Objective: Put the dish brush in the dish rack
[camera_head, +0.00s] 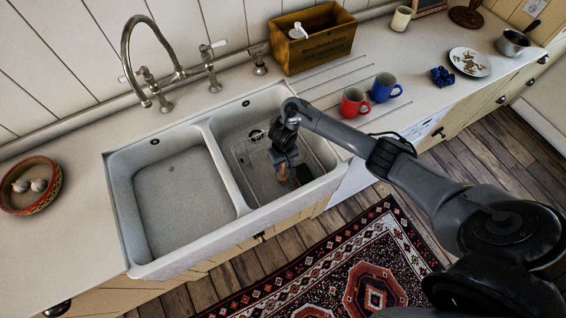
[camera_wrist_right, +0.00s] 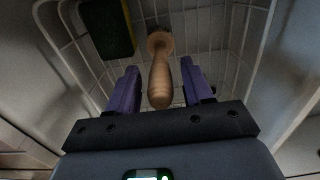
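The dish brush (camera_wrist_right: 160,78) has a turned wooden handle pointing up at the right wrist camera; its head is lower, over the rack's wires. In the head view its tan handle (camera_head: 282,172) shows just below my right gripper (camera_head: 285,158). The white wire dish rack (camera_head: 247,168) stands in the right-hand sink basin; its wires (camera_wrist_right: 82,62) surround the brush in the wrist view. My right gripper (camera_wrist_right: 159,68) is open, its purple fingers either side of the handle with gaps showing. Whether the brush rests on the rack floor is unclear. My left gripper is out of view.
A dark green and yellow sponge (camera_wrist_right: 108,27) is in the rack beside the brush. The left basin (camera_head: 182,205) is empty. A faucet (camera_head: 128,45) rises behind it. Red (camera_head: 353,103) and blue (camera_head: 384,88) mugs stand on the counter to the right; a wooden crate (camera_head: 312,38) stands behind.

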